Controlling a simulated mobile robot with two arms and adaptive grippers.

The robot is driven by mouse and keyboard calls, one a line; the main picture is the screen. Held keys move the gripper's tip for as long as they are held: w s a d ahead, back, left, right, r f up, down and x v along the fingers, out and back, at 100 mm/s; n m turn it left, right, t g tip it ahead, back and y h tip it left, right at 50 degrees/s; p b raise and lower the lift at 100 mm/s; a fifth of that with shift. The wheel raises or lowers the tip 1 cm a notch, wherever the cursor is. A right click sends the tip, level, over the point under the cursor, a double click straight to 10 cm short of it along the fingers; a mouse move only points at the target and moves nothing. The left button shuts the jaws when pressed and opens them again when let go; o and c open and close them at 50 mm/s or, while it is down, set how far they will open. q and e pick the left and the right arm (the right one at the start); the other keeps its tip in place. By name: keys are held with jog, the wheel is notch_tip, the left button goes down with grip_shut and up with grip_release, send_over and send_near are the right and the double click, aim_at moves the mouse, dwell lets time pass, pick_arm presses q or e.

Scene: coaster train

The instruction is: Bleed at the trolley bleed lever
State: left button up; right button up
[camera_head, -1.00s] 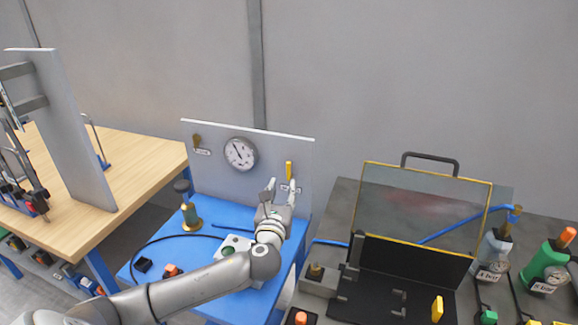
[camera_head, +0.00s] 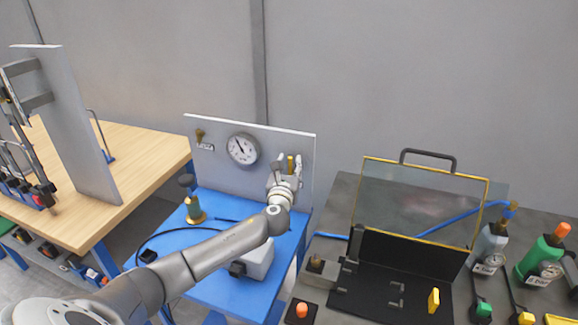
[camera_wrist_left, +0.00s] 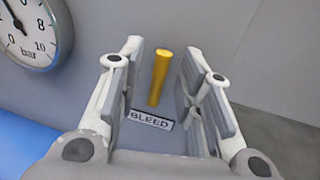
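The yellow bleed lever (camera_wrist_left: 160,76) stands nearly upright on the grey panel, above a white BLEED label (camera_wrist_left: 151,119) in the left wrist view. In the head view the lever (camera_head: 290,163) shows at the panel's right side. My left gripper (camera_head: 286,165) is open at the panel. In the left wrist view its two fingers (camera_wrist_left: 160,82) stand on either side of the lever, with a gap visible on both sides. My right gripper is not in view.
A round bar gauge (camera_head: 243,149) sits on the panel (camera_head: 222,170) left of the lever. A blue trolley top (camera_head: 225,207) lies below, with a brass fitting (camera_head: 194,207) and a black hose. A glass guard (camera_head: 420,200) stands on the dark bench at right.

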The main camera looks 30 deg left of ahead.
pick_arm(q)
jog(key=shift+r, duration=0.1)
jog(key=c, duration=0.3)
grip_shut()
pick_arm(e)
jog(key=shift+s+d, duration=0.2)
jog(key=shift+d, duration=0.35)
pick_arm(q)
jog(key=shift+a+n, duration=0.1)
jog(key=shift+n, duration=0.2)
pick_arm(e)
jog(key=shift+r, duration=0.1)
pick_arm(q)
jog(key=s+a+f+n+g+h+p, duration=0.1)
jog(key=a+f+n+h+p, duration=0.1)
jog(key=n, duration=1.3)
jog(key=shift+a+f+h+p, duration=0.3)
jog(key=shift+a+f+h, duration=0.65)
jog(key=shift+a, duration=0.35)
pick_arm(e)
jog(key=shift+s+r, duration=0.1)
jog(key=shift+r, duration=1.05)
pick_arm(q)
jog(key=shift+s, duration=0.1)
